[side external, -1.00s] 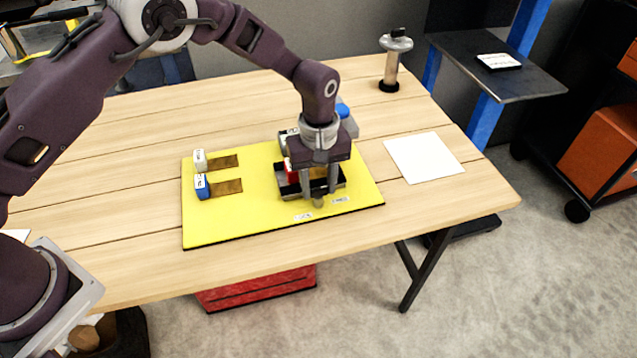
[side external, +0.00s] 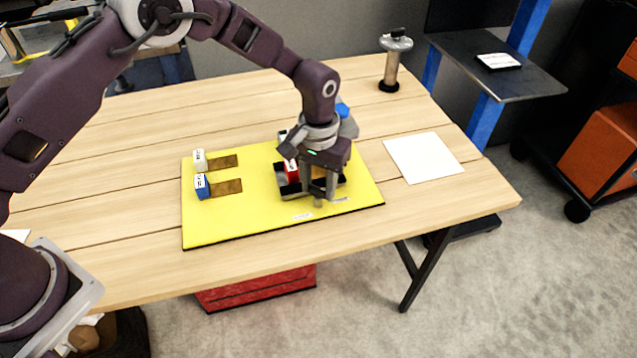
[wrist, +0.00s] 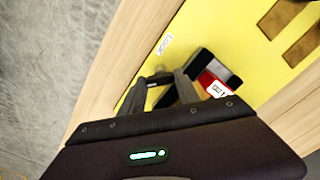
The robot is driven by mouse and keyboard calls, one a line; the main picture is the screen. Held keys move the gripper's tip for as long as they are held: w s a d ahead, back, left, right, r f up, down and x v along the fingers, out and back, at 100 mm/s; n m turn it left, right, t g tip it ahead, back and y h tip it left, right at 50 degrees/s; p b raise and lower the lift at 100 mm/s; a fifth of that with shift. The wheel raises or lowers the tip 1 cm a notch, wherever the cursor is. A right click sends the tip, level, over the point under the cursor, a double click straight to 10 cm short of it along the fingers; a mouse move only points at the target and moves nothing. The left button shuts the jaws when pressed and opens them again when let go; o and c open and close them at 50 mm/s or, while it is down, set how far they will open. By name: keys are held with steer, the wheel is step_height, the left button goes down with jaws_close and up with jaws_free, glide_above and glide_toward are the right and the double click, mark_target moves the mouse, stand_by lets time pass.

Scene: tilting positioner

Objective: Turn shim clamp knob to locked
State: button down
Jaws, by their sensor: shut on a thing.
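My gripper (side external: 319,190) points down over the front of the black tray-like fixture (side external: 291,193) on the yellow board (side external: 225,222). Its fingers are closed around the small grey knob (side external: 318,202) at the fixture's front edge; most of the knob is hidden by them. In the wrist view my gripper (wrist: 160,88) straddles the knob (wrist: 158,78), and a small white label (wrist: 164,44) lies on the board beyond. A red block (side external: 291,171) with a white label sits in the fixture beside my fingers. I cannot read the knob's angle exactly.
A white block (side external: 200,160) and a blue block (side external: 202,187) stand by brown strips at the board's left. A white sheet (side external: 424,158) lies to the right. The front table strip is clear.

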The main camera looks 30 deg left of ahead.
mark_target(318, 188)
steer(key=m, duration=0.4)
steer(key=shift+m, duration=2.8)
steer(key=c, duration=0.9)
jaws_free()
step_height(318, 188, up, 7)
steer(key=shift+r, duration=0.1)
